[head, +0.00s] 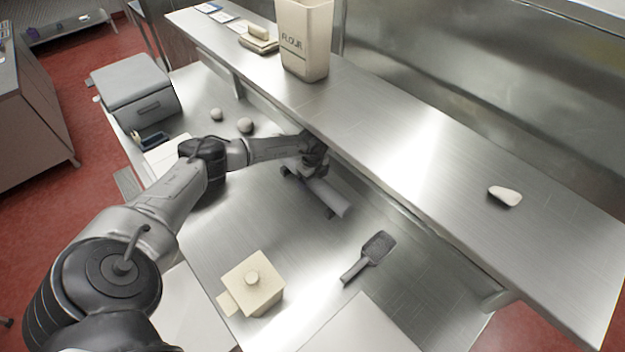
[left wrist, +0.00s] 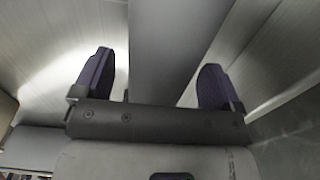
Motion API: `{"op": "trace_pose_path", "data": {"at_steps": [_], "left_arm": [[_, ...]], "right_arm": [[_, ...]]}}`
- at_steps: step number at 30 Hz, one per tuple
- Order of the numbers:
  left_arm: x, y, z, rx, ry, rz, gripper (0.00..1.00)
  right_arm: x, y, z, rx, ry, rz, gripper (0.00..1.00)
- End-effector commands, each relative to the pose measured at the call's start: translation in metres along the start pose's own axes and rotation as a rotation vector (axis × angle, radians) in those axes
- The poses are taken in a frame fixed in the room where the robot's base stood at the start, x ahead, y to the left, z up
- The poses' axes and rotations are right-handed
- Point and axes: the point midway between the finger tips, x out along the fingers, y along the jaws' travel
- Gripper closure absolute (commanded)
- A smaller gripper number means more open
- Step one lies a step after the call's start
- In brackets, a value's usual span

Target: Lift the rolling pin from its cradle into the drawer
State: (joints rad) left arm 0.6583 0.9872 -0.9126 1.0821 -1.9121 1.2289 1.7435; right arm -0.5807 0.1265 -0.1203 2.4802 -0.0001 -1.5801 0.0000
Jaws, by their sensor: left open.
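The rolling pin (head: 325,195) is a grey cylinder under the front edge of the raised shelf. It lies on a cradle with small dark supports (head: 329,212); its far end is hidden by my left gripper (head: 313,160). In the left wrist view, a plain grey bar, which looks like the rolling pin (left wrist: 172,45), runs between my two open, purple-padded fingers, with gaps on both sides. A grey box with a front handle, likely the drawer (head: 150,107), stands at the far left and looks closed. My right gripper is not in view.
The steel shelf (head: 405,150) overhangs the bench close to my left gripper and carries a flour canister (head: 304,40). A cream lidded box (head: 252,284) and a dark grater-like tool (head: 371,255) lie nearer. Two round lumps (head: 246,125) lie between gripper and grey box.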

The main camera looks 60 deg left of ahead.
Motion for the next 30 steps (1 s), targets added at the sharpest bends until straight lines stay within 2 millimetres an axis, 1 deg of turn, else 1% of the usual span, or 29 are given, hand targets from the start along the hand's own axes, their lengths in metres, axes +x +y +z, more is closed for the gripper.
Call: {"op": "trace_pose_path", "data": {"at_steps": [3, 10, 11, 30], "left_arm": [[0.0053, 0.0002, 0.0005, -0.001, -0.001, 0.0, 0.09], [0.0058, 0.0002, 0.0004, 0.0, -0.001, 0.0, 0.09], [0.0058, 0.0002, 0.0004, 0.0, -0.001, 0.0, 0.11], [0.0054, 0.0001, 0.0004, -0.001, 0.0, 0.0, 0.73]], "right_arm": [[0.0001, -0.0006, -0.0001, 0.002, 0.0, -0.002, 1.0], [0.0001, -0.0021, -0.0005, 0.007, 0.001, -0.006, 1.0], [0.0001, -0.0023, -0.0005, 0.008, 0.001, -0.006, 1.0], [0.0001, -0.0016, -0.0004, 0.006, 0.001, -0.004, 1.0]]}}
